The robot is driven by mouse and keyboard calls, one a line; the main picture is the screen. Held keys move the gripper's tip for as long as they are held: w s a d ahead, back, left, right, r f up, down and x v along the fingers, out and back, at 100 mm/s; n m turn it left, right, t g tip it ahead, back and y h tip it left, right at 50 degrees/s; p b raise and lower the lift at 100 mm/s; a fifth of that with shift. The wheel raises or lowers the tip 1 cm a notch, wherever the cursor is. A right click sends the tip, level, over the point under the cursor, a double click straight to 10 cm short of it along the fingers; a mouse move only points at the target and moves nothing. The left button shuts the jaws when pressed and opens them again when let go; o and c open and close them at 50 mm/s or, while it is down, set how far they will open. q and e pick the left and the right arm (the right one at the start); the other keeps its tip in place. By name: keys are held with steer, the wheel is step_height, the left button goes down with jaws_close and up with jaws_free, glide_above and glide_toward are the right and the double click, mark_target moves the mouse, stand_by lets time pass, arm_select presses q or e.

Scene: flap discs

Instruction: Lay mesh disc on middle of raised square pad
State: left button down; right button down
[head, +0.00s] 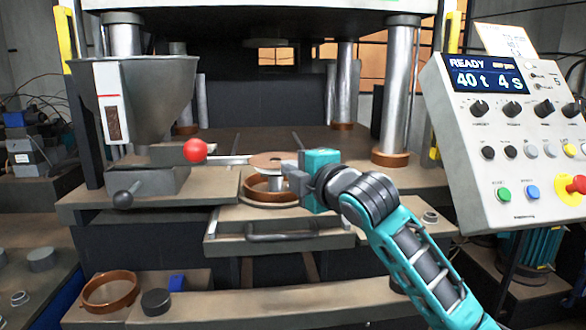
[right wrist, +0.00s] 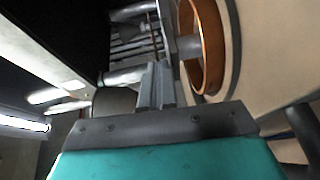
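A thin brown disc (head: 268,160) with a centre hole, apparently the mesh disc, is level above a copper-brown ring (head: 262,195) and a metal post. My right gripper (head: 289,169) is at the disc's right edge. In the right wrist view its two fingers (right wrist: 157,86) are close together, with the disc (right wrist: 157,38) apparently a thin edge-on line between them. The ring (right wrist: 206,45) and post (right wrist: 189,46) are beside them there. I cannot pick out the raised square pad for certain; the ring stands on a tan plate (head: 225,215). My left gripper is not in view.
A hopper (head: 140,95) and a red knob (head: 195,150) are left of the disc. Press columns (head: 399,90) stand behind. A handle (head: 300,234) is at the plate's front. A control panel (head: 515,140) is at right. A second ring (head: 109,292) lies front left.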

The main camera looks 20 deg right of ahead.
steer(key=shift+f, duration=0.45)
stand_by(0.5)
steer(key=c, duration=1.8)
jaws_free()
steer(key=shift+c, duration=0.2)
steer(key=o, duration=0.3)
steer(key=shift+f, duration=0.1)
steer(key=shift+a+f, duration=0.1)
steer(key=shift+f, duration=0.1)
steer(key=shift+s+r, duration=0.1)
steer(key=shift+r, duration=0.25)
steer(key=shift+s+d+r+p, duration=0.1)
steer(key=shift+s+d+p, duration=0.2)
steer(key=shift+s, duration=0.55)
steer(key=shift+s+d+r+p, duration=0.1)
steer(key=shift+s+p, duration=0.25)
steer(key=shift+s, duration=0.45)
steer(key=shift+o, duration=0.3)
steer(key=o, duration=0.5)
